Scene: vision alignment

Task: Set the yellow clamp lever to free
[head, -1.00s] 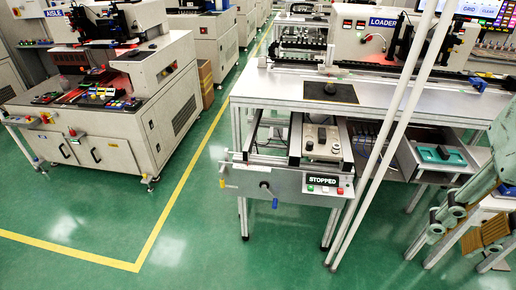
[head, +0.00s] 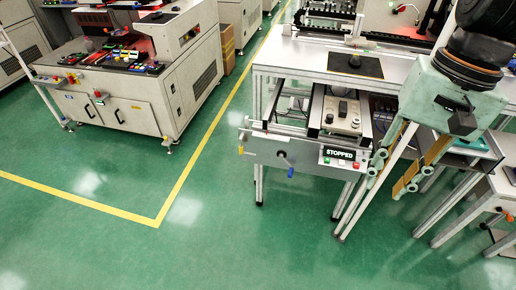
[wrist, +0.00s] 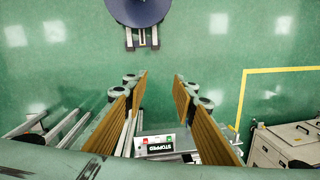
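A small yellow lever (head: 241,150) sits at the left end of the grey front panel (head: 262,151) of the bench drawer unit. It is tiny here, and its exact setting cannot be told. My gripper (head: 420,165) hangs to the right of that panel, in front of the bench, well apart from the lever. In the wrist view, its two tan-padded fingers (wrist: 160,90) stand wide apart with nothing between them. The panel's STOPPED sign (wrist: 157,142) shows between and beyond the fingers there.
A blue-handled crank (head: 285,159) sticks out of the panel, right of the lever. The STOPPED display (head: 340,154) and coloured buttons are at its right end. A slanted white post (head: 378,185) stands near my gripper. Green floor (head: 200,240) in front is clear.

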